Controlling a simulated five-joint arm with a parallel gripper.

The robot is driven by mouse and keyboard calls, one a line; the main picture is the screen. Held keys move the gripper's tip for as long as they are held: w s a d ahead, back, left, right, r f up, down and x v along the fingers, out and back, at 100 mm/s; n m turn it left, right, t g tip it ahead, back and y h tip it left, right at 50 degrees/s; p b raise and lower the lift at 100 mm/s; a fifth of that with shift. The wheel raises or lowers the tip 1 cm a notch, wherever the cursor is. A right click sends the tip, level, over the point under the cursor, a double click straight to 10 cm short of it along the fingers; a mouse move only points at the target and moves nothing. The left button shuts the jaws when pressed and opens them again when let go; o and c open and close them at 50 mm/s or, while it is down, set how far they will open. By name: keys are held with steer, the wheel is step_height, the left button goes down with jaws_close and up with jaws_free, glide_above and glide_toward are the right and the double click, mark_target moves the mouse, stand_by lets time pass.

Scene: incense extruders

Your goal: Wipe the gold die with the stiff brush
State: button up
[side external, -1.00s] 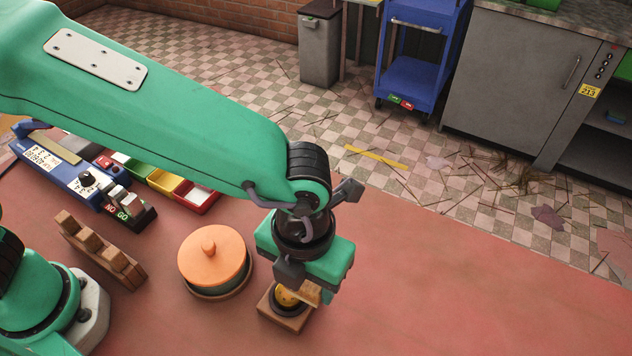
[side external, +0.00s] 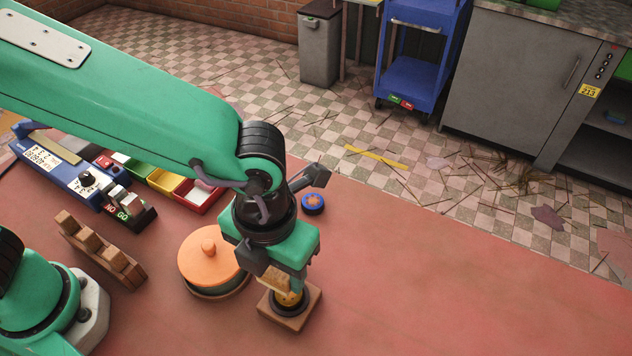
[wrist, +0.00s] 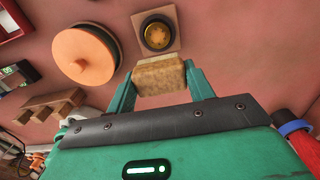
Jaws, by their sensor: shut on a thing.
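The gold die (side external: 291,298) sits in a dark ring on a square wooden block (side external: 295,322) on the red table. The die also shows in the wrist view (wrist: 157,35), with its face uncovered. My gripper (wrist: 161,80) is shut on the stiff brush, a tan wooden block (wrist: 160,74) held crosswise between the green fingers. In the side view the brush (side external: 272,281) is at the left of the die, and a finger partly covers the die.
A round pot with an orange lid (side external: 208,255) stands close left of the die block. A wooden rack (side external: 100,250) is further left. Coloured bins (side external: 168,180) and a blue control box (side external: 70,175) lie behind. A blue ring-shaped piece (side external: 313,204) sits near the far edge. The table's right side is clear.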

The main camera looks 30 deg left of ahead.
glide_above(282, 303)
steer(key=shift+f, duration=3.2)
steer(key=shift+w+f, duration=0.75)
steer(key=shift+f, duration=0.1)
steer(key=shift+c, duration=0.3)
steer(key=shift+w, duration=1.35)
steer(key=s, duration=0.4)
steer(key=shift+s, duration=0.1)
steer(key=shift+r, duration=4.15)
steer(key=shift+a, duration=0.1)
